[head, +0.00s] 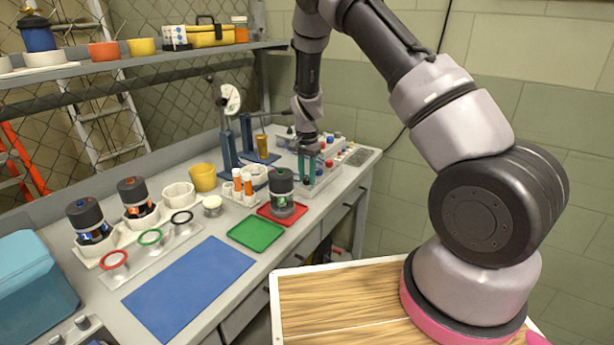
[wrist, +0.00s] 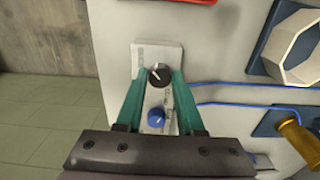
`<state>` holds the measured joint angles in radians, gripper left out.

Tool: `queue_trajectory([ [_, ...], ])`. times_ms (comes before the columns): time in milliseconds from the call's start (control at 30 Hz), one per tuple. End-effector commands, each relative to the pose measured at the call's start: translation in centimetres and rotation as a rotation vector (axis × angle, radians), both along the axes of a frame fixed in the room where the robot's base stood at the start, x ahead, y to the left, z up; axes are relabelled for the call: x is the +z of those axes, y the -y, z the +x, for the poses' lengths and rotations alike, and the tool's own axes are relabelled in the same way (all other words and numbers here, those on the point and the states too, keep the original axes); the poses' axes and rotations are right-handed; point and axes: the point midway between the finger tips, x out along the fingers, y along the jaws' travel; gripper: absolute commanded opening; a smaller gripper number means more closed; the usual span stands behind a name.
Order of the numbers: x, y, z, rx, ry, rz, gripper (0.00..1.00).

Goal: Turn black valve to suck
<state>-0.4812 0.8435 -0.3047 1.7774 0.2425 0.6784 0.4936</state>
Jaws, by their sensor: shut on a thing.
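The black valve (wrist: 159,75) is a round knob with a pale pointer mark, on a narrow white plate (wrist: 143,55) in the wrist view. Small lettering on the plate is too blurred to read. A blue knob (wrist: 156,118) sits on the same plate, nearer my wrist. My gripper (wrist: 159,73) has its teal fingers on both sides of the black valve, shut on it. In the head view my gripper (head: 307,178) points down at the bench's far right end, and I cannot make out the black valve there.
A brass cylinder (wrist: 297,135), a white faceted part (wrist: 292,50) and blue tubing (wrist: 235,84) lie right of the fingers. A black-capped jar (head: 282,182) stands on a red tray (head: 296,212) near my gripper. A green tray (head: 255,233) and blue mat (head: 185,290) lie nearer.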

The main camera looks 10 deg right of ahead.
Motion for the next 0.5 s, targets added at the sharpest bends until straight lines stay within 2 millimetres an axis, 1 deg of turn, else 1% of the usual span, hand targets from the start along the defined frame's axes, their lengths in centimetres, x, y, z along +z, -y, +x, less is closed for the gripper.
queue_trajectory([
  [300,0.02,-0.01,0.01,-0.002,0.001,0.001,0.0],
  [333,0.02,-0.01,0.01,-0.002,0.001,0.001,0.48],
  [367,0.02,-0.01,0.01,-0.002,0.001,0.001,0.6],
  [400,0.02,-0.01,0.01,-0.002,0.001,0.001,0.67],
  [500,0.01,-0.01,0.01,-0.002,0.0,0.0,0.67],
])
